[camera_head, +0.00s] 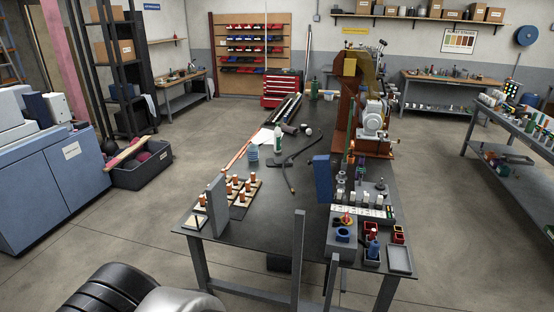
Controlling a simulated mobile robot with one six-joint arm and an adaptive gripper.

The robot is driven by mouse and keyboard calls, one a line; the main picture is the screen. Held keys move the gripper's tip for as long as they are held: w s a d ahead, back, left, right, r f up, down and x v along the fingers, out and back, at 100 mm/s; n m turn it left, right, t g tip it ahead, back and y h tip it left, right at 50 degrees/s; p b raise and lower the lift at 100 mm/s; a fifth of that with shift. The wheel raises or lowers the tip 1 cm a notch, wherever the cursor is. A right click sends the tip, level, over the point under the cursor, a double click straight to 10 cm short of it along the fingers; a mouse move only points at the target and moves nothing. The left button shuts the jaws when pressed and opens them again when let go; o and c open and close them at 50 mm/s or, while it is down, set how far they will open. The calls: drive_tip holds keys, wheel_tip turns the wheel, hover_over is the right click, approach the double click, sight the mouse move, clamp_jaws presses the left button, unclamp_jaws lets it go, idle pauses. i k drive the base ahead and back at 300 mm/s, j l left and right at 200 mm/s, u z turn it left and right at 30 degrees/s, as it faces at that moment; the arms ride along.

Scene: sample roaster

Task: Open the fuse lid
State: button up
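I cannot tell for certain which part is the fuse lid; the parts are small at this distance. On the front right of the dark central table (262,232) stands a grey box (340,240) with a red and yellow knob and a blue square piece on it. An upright blue panel (322,178) stands just behind it. A light strip with several small coloured parts (372,212) lies beside these. My gripper is not in view. A black ribbed part and a pale rounded part, probably of my arm, show at the bottom left, apart from the table.
An upright grey plate (217,204) and boards with copper-coloured pegs (240,187) stand at the table's front left. A brown machine (375,146) stands at the back right. A grey tray (399,260) lies at the front right corner.

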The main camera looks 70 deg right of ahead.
sight(321, 164)
drive_tip(key=i+l+z, duration=0.15)
drive_tip(key=i+z, duration=0.75)
drive_tip(key=i+j+z, duration=0.15)
drive_tip(key=i+z, duration=0.15)
drive_tip(key=z, duration=0.15)
drive_tip(key=i+j+z, duration=0.25)
drive_tip(key=z, duration=0.2)
drive_tip(key=i+l+z, duration=0.2)
drive_tip(key=i+l, duration=0.25)
drive_tip(key=i+l+z, duration=0.15)
drive_tip(key=i+l, duration=0.25)
drive_tip(key=i+l+z, duration=0.2)
drive_tip(key=i, duration=0.4)
drive_tip(key=l, duration=0.1)
